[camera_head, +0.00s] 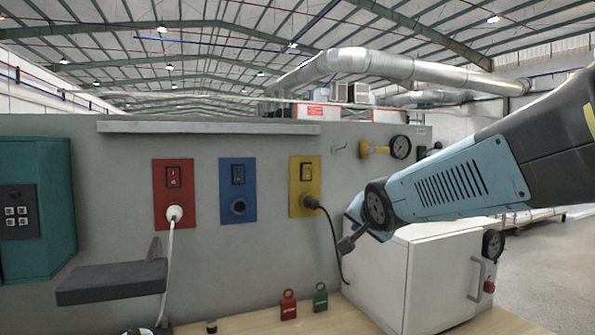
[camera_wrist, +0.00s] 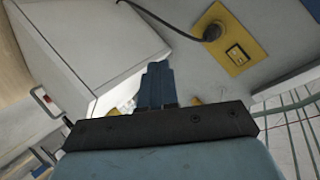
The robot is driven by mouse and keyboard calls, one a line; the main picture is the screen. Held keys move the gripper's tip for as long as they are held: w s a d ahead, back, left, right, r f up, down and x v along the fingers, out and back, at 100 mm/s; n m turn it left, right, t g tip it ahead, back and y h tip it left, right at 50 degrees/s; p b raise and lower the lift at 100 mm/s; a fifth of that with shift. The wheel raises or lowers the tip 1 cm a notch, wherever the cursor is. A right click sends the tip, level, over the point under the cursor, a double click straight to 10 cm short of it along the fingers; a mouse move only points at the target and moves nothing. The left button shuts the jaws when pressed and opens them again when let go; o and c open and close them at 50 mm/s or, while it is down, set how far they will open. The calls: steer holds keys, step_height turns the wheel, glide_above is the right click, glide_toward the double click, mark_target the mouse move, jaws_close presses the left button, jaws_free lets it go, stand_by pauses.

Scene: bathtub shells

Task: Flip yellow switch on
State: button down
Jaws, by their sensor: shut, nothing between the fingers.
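The yellow panel (camera_head: 305,187) is on the grey wall, with a black rocker switch (camera_head: 307,172) in its upper half and a black plug (camera_head: 311,202) in the socket below. In the wrist view the yellow panel (camera_wrist: 231,38) is at the upper right, with its switch (camera_wrist: 236,54) and the plug (camera_wrist: 211,32) visible. I cannot tell the rocker's position. My gripper (camera_head: 346,246) is shut and empty, to the right of and below the panel, apart from it. In the wrist view its blue fingers (camera_wrist: 156,80) are together, left of the panel.
A red panel (camera_head: 173,205) with a white plug and a blue panel (camera_head: 237,207) are to the left. A white cabinet (camera_head: 382,274) stands below my arm. The plug's black cable hangs beside my gripper. Red and green padlocks (camera_head: 288,306) (camera_head: 320,298) stand on the bench.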

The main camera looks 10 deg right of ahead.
steer(key=w+a+r+m+t+y, duration=0.1)
steer(key=w+r+m+t+y, duration=0.4)
steer(key=w, duration=0.8)
steer(key=shift+w+a+r+m+t, duration=0.35)
steer(key=shift+r+m+t, duration=0.5)
steer(key=shift+r, duration=0.75)
